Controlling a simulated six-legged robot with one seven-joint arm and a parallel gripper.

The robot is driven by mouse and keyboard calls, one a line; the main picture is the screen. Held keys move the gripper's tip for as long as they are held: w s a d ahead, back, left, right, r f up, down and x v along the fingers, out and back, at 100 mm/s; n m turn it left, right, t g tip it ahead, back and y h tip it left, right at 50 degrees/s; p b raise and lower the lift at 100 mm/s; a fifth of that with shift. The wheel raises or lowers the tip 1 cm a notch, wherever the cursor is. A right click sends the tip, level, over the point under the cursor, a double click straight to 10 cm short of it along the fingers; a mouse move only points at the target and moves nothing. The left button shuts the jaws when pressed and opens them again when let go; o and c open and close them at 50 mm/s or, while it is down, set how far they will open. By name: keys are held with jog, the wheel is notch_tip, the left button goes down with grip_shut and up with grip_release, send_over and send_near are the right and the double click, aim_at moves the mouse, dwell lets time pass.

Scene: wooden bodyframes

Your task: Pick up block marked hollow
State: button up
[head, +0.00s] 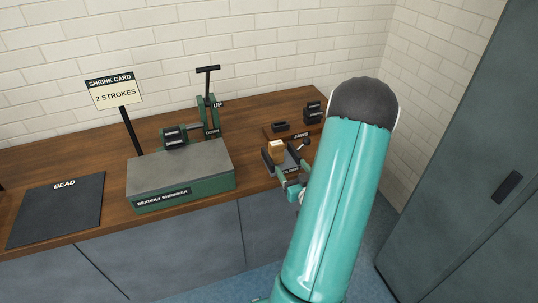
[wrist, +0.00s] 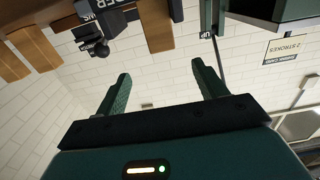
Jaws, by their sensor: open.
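No marking that reads "hollow" can be made out in either view. Small dark blocks sit on a wooden stand labelled JAWS: one dark block (head: 280,126) at its left and a stacked pair (head: 312,112) at its right. Their own labels are too small to read. My gripper (wrist: 160,72) is open, with two green fingers apart and nothing between them but the white wall behind. In the head view it is partly hidden by my teal arm, low at the bench's right front. The wrist picture is upside down, with dark pieces (wrist: 95,40) at its upper left.
A BEAD mat (head: 57,210) and a "2 STROKES" card (head: 115,93) are further left. A grey cabinet (head: 465,170) is right.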

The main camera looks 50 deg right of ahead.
aim_at(278, 147)
jog(key=x, duration=0.8)
jog(key=shift+w+d, duration=0.1)
jog(key=shift+d, duration=0.25)
jog(key=x, duration=0.5)
jog(key=shift+w+a, duration=0.1)
jog(key=shift+a, duration=0.25)
jog(key=c, duration=1.1)
jog(key=shift+r, duration=0.2)
